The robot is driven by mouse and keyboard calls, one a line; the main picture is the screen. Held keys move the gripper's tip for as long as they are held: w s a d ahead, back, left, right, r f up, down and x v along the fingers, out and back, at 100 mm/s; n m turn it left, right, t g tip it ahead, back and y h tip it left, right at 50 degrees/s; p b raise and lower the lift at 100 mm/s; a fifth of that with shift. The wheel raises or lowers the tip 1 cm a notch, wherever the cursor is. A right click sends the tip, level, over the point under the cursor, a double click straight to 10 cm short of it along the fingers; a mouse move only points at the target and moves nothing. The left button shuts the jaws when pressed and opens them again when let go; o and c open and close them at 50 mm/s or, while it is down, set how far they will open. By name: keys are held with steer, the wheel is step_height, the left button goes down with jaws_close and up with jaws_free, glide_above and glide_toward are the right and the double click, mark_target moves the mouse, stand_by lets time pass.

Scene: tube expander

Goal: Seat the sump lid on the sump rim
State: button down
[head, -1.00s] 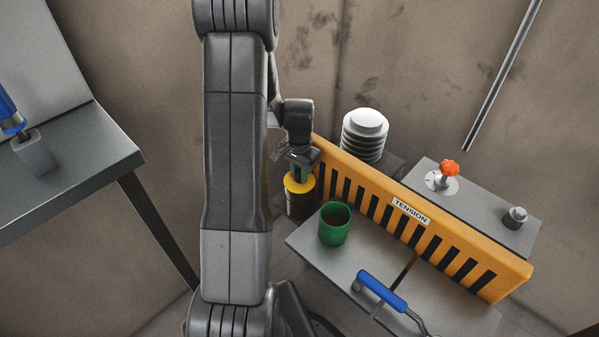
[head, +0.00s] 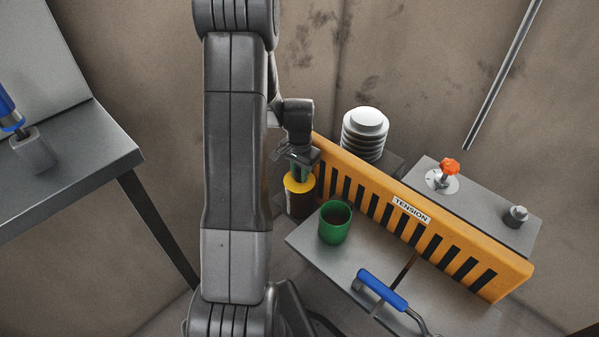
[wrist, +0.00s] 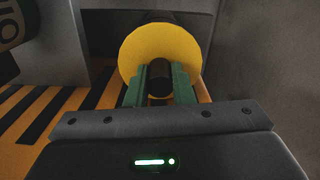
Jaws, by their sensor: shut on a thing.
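The yellow round sump lid (head: 297,183) is at my gripper (head: 297,168), beside the left end of the slatted orange guard. In the wrist view the lid (wrist: 188,48) appears as a yellow disc with a dark knob (wrist: 159,82) at its middle. The green fingers of my gripper (wrist: 160,85) are shut on that knob. A dark brown cylinder, the sump (head: 299,205), stands directly under the lid in the head view. Its rim is hidden by the lid, so I cannot tell whether they touch.
A green cup (head: 334,222) stands close to the right of the sump on a grey table (head: 320,262). The orange guard (head: 420,225) runs behind it. A blue-handled tool (head: 382,290) lies in front. A ribbed white-topped cylinder (head: 365,130) stands behind the guard.

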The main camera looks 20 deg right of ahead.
steer(key=shift+f+b, duration=0.35)
steer(key=shift+f, duration=0.1)
stand_by(0.5)
steer(key=c, duration=1.2)
jaws_free()
steer(key=shift+o, duration=0.2)
steer(key=o, duration=0.4)
steer(key=shift+o, duration=0.4)
steer(key=o, duration=0.7)
